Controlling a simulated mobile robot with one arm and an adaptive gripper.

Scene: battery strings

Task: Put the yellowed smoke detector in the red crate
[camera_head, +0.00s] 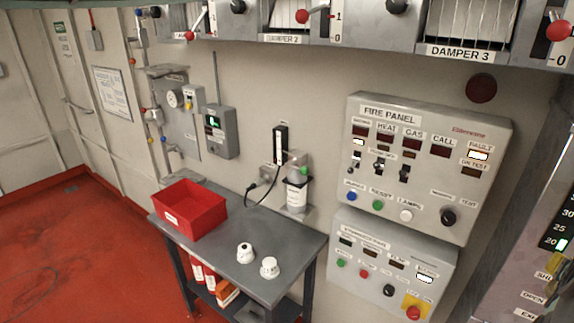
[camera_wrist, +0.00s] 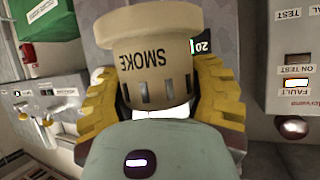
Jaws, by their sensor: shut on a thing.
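My gripper (camera_wrist: 155,95) shows only in the wrist view, its yellow ridged fingers on both sides of a beige, yellowed smoke detector (camera_wrist: 152,60). It is shut on the detector, whose SMOKE lettering appears upside down. The detector's lower part is hidden behind a grey-green rounded body. In the head view, the red crate (camera_head: 205,232) stands on the far left part of the grey table (camera_head: 262,287). Its visible inside looks empty. My gripper and the held detector are outside the head view.
Two white detector-like units (camera_head: 245,253) and (camera_head: 269,268) stand on the table right of the crate. The fire panel (camera_head: 425,165) is on the wall to the right.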

